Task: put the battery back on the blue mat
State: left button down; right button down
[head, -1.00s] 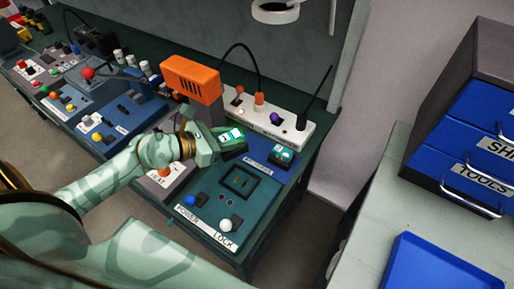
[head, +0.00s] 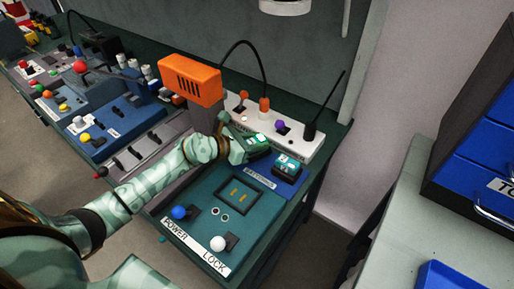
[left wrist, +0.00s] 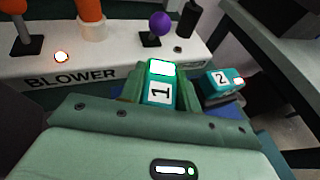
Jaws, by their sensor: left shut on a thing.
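My left gripper (head: 250,149) is shut on a teal battery marked 1 (left wrist: 160,92), which has a lit white-green patch on its end. The gripper holds it by the back left of the blue mat (head: 287,183). A second teal battery, marked 2 (head: 287,165), sits on the mat. In the left wrist view battery 2 (left wrist: 222,80) is just right of the held one, with a gap between them. The gripper hides part of the mat, and I cannot tell whether battery 1 touches it. My right gripper is not in view.
The square battery recess (head: 240,193) in the teal panel is empty. Blue (head: 179,212) and white (head: 218,243) knobs stand at the panel's front. The white blower box (head: 305,143) with switches and an antenna stands behind the mat. An orange box (head: 190,80) rises behind my arm.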

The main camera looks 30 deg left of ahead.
pick_arm(q)
jog(key=shift+f, duration=0.9)
jog(key=shift+r, duration=0.25)
jog(key=shift+f, duration=0.15)
jog(key=c, duration=1)
grip_release()
jog(key=shift+s+a+r, duration=0.2)
jog(key=shift+s+r, duration=0.05)
jog(key=p+v, duration=0.1)
jog(key=v, duration=1)
jog(key=shift+s+a+r+p, duration=0.1)
jog(key=shift+s+p, duration=0.05)
jog(key=shift+p, duration=0.25)
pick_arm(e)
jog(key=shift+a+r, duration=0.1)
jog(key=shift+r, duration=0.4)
